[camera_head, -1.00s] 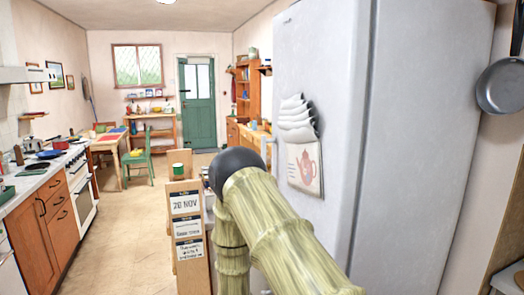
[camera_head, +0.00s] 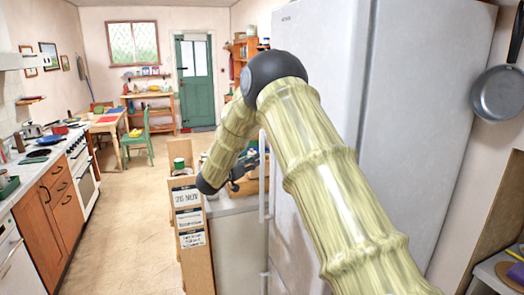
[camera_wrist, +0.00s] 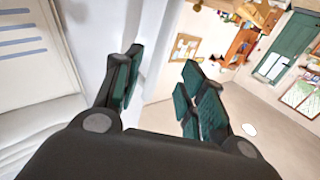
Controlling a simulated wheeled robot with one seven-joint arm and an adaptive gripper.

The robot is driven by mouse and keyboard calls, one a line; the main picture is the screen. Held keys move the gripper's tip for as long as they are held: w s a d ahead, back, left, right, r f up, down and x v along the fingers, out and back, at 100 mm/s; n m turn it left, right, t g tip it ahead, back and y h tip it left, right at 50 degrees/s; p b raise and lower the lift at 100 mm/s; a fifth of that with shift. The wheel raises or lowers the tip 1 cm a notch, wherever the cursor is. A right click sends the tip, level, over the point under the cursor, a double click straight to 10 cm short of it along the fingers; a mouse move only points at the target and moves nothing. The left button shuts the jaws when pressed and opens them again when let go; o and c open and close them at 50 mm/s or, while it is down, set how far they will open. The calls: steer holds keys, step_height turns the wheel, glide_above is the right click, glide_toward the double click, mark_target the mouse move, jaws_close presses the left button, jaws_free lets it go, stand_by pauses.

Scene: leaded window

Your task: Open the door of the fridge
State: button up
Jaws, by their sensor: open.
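The tall white fridge (camera_head: 425,130) stands at the right in the head view. Its door face (camera_head: 325,45) is partly hidden behind my arm and looks shut. A slim vertical handle (camera_head: 262,190) runs along the door's left edge. My gripper (camera_head: 246,168) is small and dark beside the upper part of this handle. In the wrist view, my gripper (camera_wrist: 160,75) is open, with green-padded fingers apart. A white upright edge (camera_wrist: 150,60) shows between or just beyond the fingers; I cannot tell whether they touch it.
A low white counter unit (camera_head: 238,245) and a wooden panel with date cards (camera_head: 188,215) stand left of the fridge. A stove and cupboards (camera_head: 55,200) line the left wall. The floor (camera_head: 130,225) between is clear. A pan (camera_head: 500,87) hangs at the right.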

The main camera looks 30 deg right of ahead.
mark_target(261, 152)
steer(key=p+x, duration=0.3)
steer(key=x, duration=0.5)
steer(key=shift+p+x, duration=0.4)
steer(key=shift+x, duration=0.4)
steer(key=shift+f, duration=0.1)
jaws_close()
